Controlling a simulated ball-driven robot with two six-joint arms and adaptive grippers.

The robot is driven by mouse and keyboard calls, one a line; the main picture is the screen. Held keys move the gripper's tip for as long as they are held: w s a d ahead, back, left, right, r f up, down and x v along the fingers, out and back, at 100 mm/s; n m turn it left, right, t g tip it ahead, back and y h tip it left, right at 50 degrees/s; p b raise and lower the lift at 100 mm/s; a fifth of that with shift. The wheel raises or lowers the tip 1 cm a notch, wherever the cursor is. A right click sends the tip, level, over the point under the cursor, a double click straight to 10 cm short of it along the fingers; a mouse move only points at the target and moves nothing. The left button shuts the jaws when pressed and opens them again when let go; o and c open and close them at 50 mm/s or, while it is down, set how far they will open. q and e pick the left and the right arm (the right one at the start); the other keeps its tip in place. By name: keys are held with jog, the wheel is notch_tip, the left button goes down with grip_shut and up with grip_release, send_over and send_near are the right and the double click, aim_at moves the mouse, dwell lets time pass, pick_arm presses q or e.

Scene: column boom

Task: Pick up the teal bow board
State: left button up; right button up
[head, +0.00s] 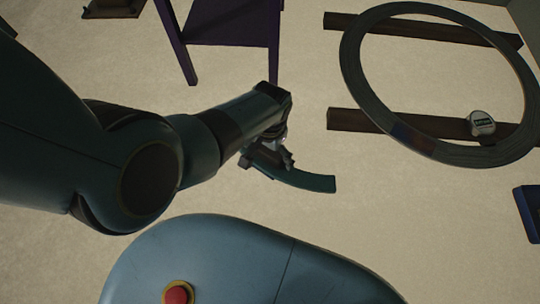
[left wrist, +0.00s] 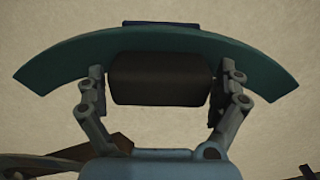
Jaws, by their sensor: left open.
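The teal bow board (head: 310,181), a curved flat strip, is over the pale floor in the head view, its left part hidden behind my left gripper (head: 270,154). In the left wrist view the board (left wrist: 62,66) arcs across the top, both ends free. My right gripper is not in view.
A purple table (head: 235,30) stands at the back. A blue tray (head: 522,213) is at the right edge. Floor around the board is clear.

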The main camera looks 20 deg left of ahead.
pick_arm(q)
jog(key=c, duration=1)
jog(key=shift+r, duration=0.1)
jog(key=shift+c, duration=0.3)
